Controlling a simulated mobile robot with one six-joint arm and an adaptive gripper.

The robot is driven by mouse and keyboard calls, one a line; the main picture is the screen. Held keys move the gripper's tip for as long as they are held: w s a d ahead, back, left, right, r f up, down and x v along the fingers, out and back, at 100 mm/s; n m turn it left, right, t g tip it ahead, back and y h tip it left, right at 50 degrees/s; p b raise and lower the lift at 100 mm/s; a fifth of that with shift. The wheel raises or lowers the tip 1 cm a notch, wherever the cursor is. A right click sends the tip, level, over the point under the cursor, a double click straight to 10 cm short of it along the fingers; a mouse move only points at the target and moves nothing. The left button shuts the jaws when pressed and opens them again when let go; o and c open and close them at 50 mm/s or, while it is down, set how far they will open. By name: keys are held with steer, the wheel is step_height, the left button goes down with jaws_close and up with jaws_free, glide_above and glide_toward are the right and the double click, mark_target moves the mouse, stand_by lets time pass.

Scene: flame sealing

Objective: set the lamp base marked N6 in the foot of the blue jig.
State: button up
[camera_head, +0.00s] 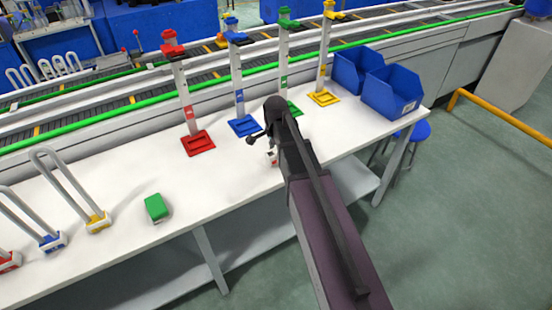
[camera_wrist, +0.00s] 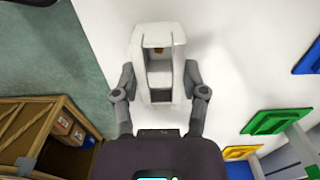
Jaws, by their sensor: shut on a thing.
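The blue jig (camera_head: 237,75) stands on the table in the head view, with a flat blue foot (camera_head: 243,126) at the bottom of its post. Part of a blue foot also shows at the right edge of the wrist view (camera_wrist: 309,58). My gripper (camera_wrist: 159,82) is shut on a white lamp base (camera_wrist: 158,40), with one finger on each side of it. In the head view the lamp base (camera_head: 271,158) shows only as a small white piece with a red patch below my gripper, right of and nearer than the blue foot. I cannot read its mark.
Red (camera_head: 198,143), green (camera_head: 290,108) and yellow (camera_head: 323,98) jig feet flank the blue one. A green block (camera_head: 156,207) and several U-shaped tubes on coloured bases (camera_head: 97,222) stand at left. Blue bins (camera_head: 392,92) stand at right. The table between is clear.

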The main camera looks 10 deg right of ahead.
mark_target(276, 152)
steer(key=shift+f+b, duration=0.75)
steer(key=shift+f, duration=0.35)
steer(key=shift+f, duration=0.1)
steer(key=o, duration=1.1)
steer(key=shift+o, duration=0.2)
step_height(276, 152, up, 12)
steer(key=p, duration=1.2)
steer(key=shift+s, duration=0.1)
